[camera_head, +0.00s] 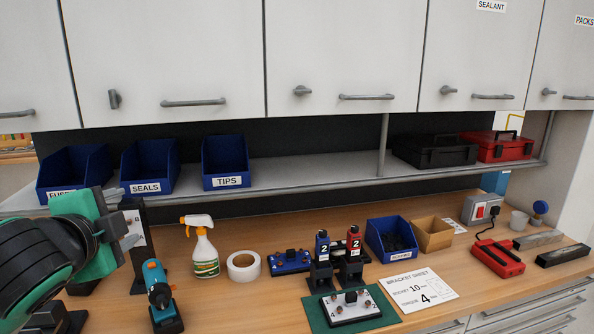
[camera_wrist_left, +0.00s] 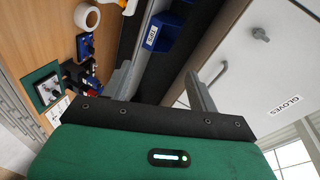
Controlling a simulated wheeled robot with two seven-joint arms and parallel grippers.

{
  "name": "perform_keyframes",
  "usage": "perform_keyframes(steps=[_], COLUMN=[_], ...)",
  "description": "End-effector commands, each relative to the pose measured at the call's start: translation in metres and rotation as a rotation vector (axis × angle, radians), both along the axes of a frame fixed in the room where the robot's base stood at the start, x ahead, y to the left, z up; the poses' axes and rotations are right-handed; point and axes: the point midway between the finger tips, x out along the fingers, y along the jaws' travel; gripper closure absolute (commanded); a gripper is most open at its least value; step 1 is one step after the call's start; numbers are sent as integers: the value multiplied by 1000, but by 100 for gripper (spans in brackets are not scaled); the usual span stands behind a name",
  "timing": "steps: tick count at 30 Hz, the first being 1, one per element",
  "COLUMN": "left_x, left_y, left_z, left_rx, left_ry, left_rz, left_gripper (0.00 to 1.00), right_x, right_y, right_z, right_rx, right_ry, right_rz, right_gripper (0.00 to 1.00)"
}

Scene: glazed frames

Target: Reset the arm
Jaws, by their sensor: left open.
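My left arm comes in from the left, black and green. Its left gripper (camera_head: 126,217) is raised above the left part of the workbench, in front of the shelf edge and near the spray bottle. The gripper is open. In the left wrist view the two grey fingers (camera_wrist_left: 160,88) stand apart with nothing between them; the blue bin lies beyond. My right gripper is not in view.
The wooden bench (camera_head: 240,302) holds a drill (camera_head: 160,294), spray bottle (camera_head: 204,256), tape roll (camera_head: 244,267), green mat (camera_head: 318,316) and red charger (camera_head: 497,257). Blue bins (camera_head: 226,160) stand on the shelf under closed white cabinets (camera_head: 345,50).

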Motion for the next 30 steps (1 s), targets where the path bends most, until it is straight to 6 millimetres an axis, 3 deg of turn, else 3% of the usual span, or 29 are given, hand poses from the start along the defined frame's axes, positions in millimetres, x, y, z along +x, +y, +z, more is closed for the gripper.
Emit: perform_keyframes(steps=[1, 7, 14, 23, 30], left_x=[4, 8, -4, -45, -99], left_y=[-6, -21, -35, -47, -51], left_z=[-22, -95, -181, -288, -367], left_rx=[-38, -190, -365, -581, -731], left_ry=[36, 152, 292, 476, 618], left_rz=[-6, 1, 51, 186, 350], left_gripper=[40, 40, 40, 40, 40], right_x=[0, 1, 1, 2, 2], right_y=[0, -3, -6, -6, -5], right_z=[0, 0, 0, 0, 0], right_rx=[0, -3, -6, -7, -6], right_ry=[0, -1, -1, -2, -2], right_rz=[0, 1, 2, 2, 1], right_gripper=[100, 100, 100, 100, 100])
